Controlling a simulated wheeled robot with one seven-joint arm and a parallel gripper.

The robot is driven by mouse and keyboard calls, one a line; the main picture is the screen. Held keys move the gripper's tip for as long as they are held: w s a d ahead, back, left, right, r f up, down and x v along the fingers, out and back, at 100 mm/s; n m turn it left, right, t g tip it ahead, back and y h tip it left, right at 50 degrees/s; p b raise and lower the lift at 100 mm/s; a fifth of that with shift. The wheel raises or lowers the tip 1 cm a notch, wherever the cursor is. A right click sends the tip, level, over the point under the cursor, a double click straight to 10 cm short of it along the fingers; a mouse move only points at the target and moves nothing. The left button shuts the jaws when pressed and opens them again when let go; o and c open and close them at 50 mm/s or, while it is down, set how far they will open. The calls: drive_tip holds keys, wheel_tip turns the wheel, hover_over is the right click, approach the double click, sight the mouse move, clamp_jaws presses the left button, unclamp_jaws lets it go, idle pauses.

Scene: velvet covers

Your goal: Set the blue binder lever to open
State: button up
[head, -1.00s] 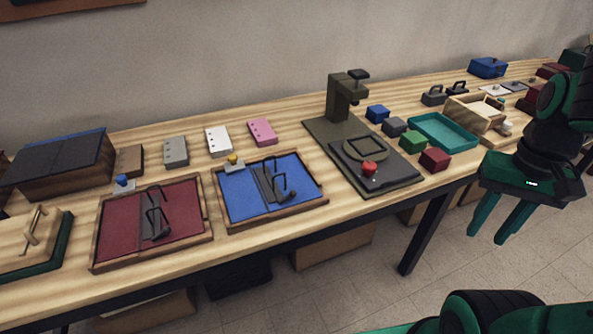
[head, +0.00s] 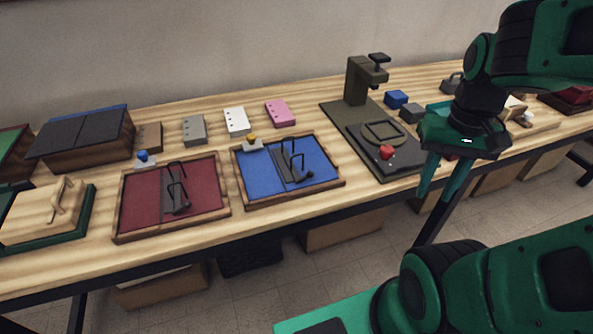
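The blue binder (head: 258,182) lies in a wooden-edged tray on the table, right of a similar red binder (head: 138,202). A dark strip with thin wire arches runs across its middle, and a dark lever (head: 303,174) with a rounded end sits at the strip's front right. A small block with a yellow knob (head: 252,140) stands at its back left corner. Whether the lever counts as open or shut is too small to tell. My gripper (head: 438,200) hangs at the right, in front of the table edge, fingers apart and empty, well away from the blue binder.
A dark press (head: 365,85) with a red knob (head: 387,152) stands between the binder and my gripper. Grey, white and pink punched blocks (head: 280,113) line the back. Blue and grey cubes (head: 397,98) sit behind the gripper. A lidded wooden box (head: 42,210) is at left.

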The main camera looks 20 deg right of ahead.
drive_tip(key=shift+o, duration=0.4)
drive_tip(key=shift+a, duration=0.1)
drive_tip(key=shift+s+r, duration=0.2)
drive_tip(key=shift+s, duration=0.05)
drive_tip(key=n+g+y, duration=0.1)
drive_tip(key=n+g, duration=0.1)
drive_tip(key=n, duration=1.6)
hover_over(311, 168)
drive_tip(key=s, duration=0.3)
drive_tip(key=x, duration=1)
drive_tip(key=shift+w+a+f, duration=0.3)
drive_tip(key=shift+w+a, duration=0.05)
drive_tip(key=shift+a, duration=0.05)
clamp_jaws()
